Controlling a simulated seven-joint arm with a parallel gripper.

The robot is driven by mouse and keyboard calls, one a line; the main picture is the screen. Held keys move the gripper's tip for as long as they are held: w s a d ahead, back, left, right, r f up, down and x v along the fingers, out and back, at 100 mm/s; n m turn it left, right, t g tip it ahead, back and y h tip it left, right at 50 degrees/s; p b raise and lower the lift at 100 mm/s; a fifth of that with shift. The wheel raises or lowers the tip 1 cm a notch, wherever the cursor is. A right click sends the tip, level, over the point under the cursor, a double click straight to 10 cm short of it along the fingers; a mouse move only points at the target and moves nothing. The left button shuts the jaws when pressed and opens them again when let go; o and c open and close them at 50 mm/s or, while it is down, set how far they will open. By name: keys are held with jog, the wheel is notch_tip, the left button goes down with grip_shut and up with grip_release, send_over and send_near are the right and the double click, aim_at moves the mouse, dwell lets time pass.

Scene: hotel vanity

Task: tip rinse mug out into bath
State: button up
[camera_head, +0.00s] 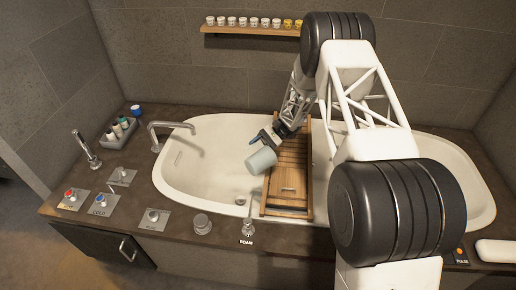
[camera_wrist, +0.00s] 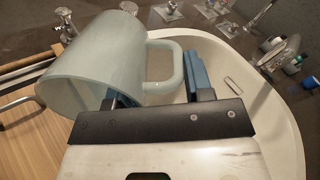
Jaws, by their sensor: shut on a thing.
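The rinse mug (camera_head: 261,160) is pale blue-green and hangs tilted on its side in the head view, over the bath near the left edge of the wooden caddy. My gripper (camera_head: 268,138) is shut on its handle. In the wrist view the mug (camera_wrist: 95,60) has its open mouth facing left, and its handle lies between the blue fingers of my gripper (camera_wrist: 157,88). No liquid shows in or below it. The bath (camera_head: 205,150) is a white oval tub, and its rim also shows in the wrist view (camera_wrist: 285,135).
The wooden caddy (camera_head: 287,202) spans the bath under my arm. A tap (camera_head: 160,128) stands at the left rim. Knobs and a foam spout (camera_head: 248,225) line the front deck. A grey tray of bottles (camera_head: 118,133) sits left. A jar shelf (camera_head: 250,29) hangs behind.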

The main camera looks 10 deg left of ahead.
aim_at(248, 148)
jog(key=shift+r, duration=0.15)
dwell(0.3)
jog(key=shift+s+a+r+t+h, duration=0.35)
jog(key=shift+r+t+h, duration=0.3)
jog(key=shift+t+h, duration=0.1)
jog(key=shift+s+a+r+t+h, duration=0.3)
jog(key=shift+r+t+h, duration=0.35)
jog(key=shift+t, duration=0.1)
jog(key=s+a+t+h, duration=0.1)
jog(key=t+h, duration=0.1)
jog(key=s+a+t+h, duration=0.1)
jog(key=t+h, duration=0.1)
jog(key=shift+s+a+f, duration=0.35)
jog(key=t+h, duration=0.3)
jog(key=shift+w+d, duration=0.15)
jog(key=shift+w+d+f+t+h, duration=0.1)
jog(key=shift+t+h, duration=0.7)
